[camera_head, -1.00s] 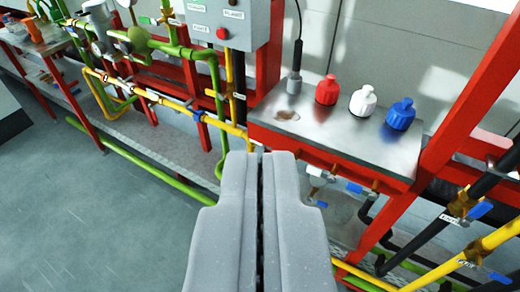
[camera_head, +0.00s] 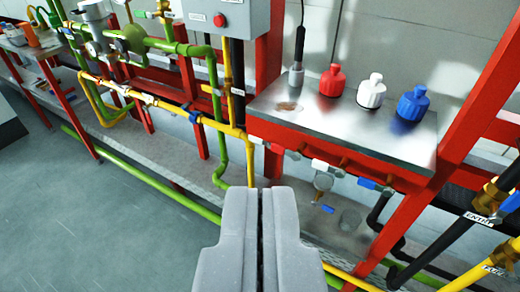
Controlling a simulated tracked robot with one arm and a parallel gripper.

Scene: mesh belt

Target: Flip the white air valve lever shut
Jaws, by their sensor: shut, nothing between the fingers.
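My gripper (camera_head: 260,192) is shut and empty, pointing forward at the lower middle of the view. Ahead of it, a row of small valves hangs under the front edge of a red-framed metal shelf. A white lever (camera_head: 327,168) sits in the middle of this row, right of and above my fingertips and apart from them. A blue lever (camera_head: 369,183) is to its right. The labels here are too small to read, so I cannot tell for sure which lever is the air valve's.
Red (camera_head: 333,80), white (camera_head: 371,92) and blue (camera_head: 413,103) bottles stand on the shelf top (camera_head: 285,115). Green and yellow pipes (camera_head: 235,132) run at left. A red post (camera_head: 440,160) and dark pipes stand at right. The floor (camera_head: 60,220) at left is clear.

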